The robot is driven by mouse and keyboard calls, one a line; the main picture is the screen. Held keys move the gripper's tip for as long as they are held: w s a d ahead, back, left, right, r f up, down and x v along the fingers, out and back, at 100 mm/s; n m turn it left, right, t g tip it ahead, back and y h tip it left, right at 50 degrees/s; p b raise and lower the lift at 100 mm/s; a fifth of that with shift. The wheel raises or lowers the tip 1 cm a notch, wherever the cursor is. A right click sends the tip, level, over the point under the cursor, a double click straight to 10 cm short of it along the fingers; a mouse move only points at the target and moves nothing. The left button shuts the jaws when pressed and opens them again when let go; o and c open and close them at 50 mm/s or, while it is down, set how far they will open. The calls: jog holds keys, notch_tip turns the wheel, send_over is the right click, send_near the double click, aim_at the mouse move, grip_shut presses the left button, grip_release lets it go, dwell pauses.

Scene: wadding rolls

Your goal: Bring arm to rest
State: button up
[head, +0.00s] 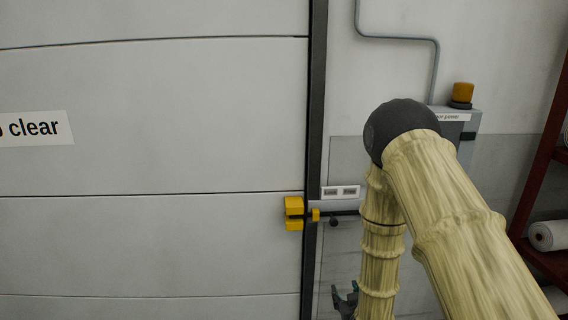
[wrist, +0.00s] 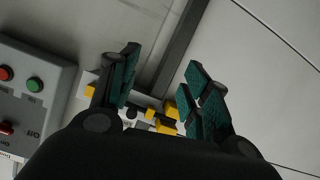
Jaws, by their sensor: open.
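My arm (head: 450,220), with pale bamboo-like links and a dark round joint, rises from the lower right of the head view and bends back down. My gripper (head: 345,298) shows only in part at the bottom edge of the head view, beside the lower link. In the wrist view my gripper (wrist: 160,90) has its two dark teal-padded fingers spread apart. Nothing is between the pads, and the gripper is empty. Behind and between the fingers are the yellow latch blocks on the door edge.
A large pale panelled door (head: 150,130) fills the left. Yellow blocks (head: 294,213) sit at its dark edge post (head: 313,120). A control box with red and green buttons (wrist: 35,85) is at left in the wrist view. A dark red rack (head: 540,170) holds white rolls (head: 548,236).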

jog(key=s+d+f+m+g, duration=0.1)
jog(key=s+f+g, duration=0.6)
jog(key=s+f, duration=1.05)
jog(key=s+f+g, duration=0.1)
jog(key=s+g, duration=0.2)
jog(key=s, duration=1)
jog(key=s+f+m+g, duration=0.1)
jog(key=s+f+g, duration=0.1)
jog(key=s, duration=1.1)
jog(key=shift+d+g, duration=0.15)
jog(key=shift+g, duration=0.75)
jog(key=shift+f, duration=0.1)
